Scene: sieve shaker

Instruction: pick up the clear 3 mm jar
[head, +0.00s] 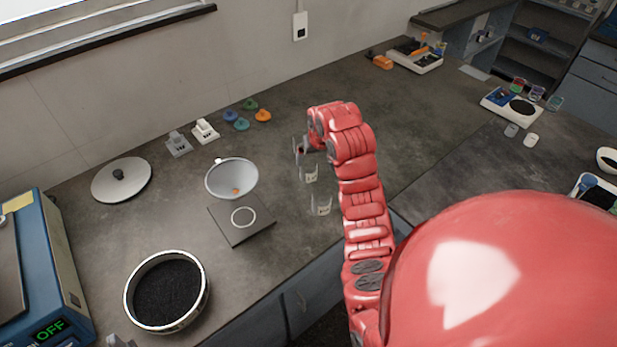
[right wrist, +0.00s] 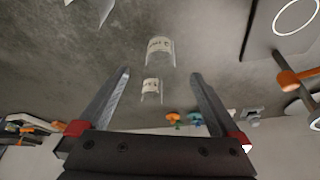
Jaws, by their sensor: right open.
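Two clear jars with white labels stand in a row near the bench's front edge in the head view: a rear jar (head: 310,174) and a front jar (head: 321,205). In the right wrist view a larger-looking jar (right wrist: 160,53) and a smaller-looking jar (right wrist: 151,88) show between the finger lines. Their labels are too small to read, so I cannot tell which is the 3 mm one. My right gripper (head: 300,152) is open and empty beside the rear jar, its fingers (right wrist: 159,75) spread. My left gripper is out of view.
Left of the jars are a dark square plate (head: 240,232), a white funnel (head: 232,177) and a sieve of black grains (head: 168,292). Coloured pieces (head: 242,124) lie behind. A blue machine (head: 40,270) stands at far left. The bench behind my right arm is mostly clear.

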